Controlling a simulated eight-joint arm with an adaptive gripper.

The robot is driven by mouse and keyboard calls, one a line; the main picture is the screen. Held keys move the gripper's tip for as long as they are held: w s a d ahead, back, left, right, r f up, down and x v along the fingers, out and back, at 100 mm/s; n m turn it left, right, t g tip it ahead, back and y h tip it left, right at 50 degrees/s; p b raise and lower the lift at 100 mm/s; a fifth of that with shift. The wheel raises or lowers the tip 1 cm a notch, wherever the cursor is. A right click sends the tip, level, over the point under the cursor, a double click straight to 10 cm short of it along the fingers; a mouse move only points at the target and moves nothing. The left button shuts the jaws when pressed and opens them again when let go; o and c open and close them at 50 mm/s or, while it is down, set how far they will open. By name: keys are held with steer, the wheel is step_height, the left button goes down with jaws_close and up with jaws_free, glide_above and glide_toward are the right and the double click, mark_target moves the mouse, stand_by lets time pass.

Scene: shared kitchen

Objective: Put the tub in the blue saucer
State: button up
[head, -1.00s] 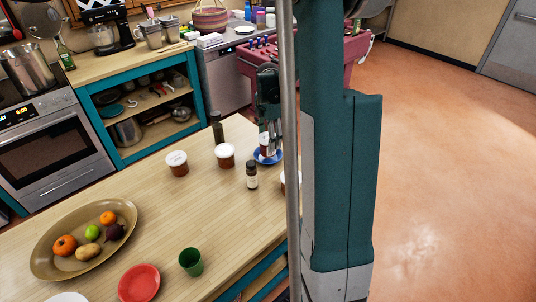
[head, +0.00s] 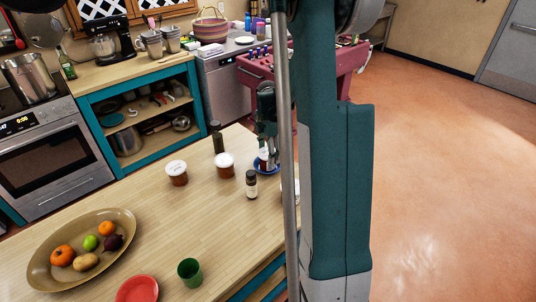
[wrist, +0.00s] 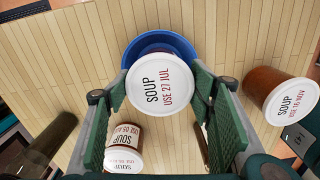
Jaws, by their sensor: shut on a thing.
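The tub (wrist: 162,86), with a white lid marked SOUP USE 27 JUL, is between the green pads of my gripper (wrist: 172,108). My gripper is shut on it. The blue saucer (wrist: 148,42) shows under the tub, its rim sticking out past the tub's far side. In the head view my gripper (head: 266,145) points down at the tub (head: 263,154), over the blue saucer (head: 262,170) near the table's far right end. The tub looks upright. I cannot tell whether its bottom touches the saucer. My column hides part of this end.
A further tub lies partly behind my column. A fruit platter (head: 45,280), red plate (head: 137,289) and green cup (head: 190,271) are nearer. The table's middle is clear.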

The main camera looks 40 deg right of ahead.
steer(key=shift+f, duration=0.2)
steer(key=o, duration=1.1)
steer(key=shift+r, duration=0.1)
steer(key=shift+r, duration=0.15)
steer(key=shift+r, duration=2)
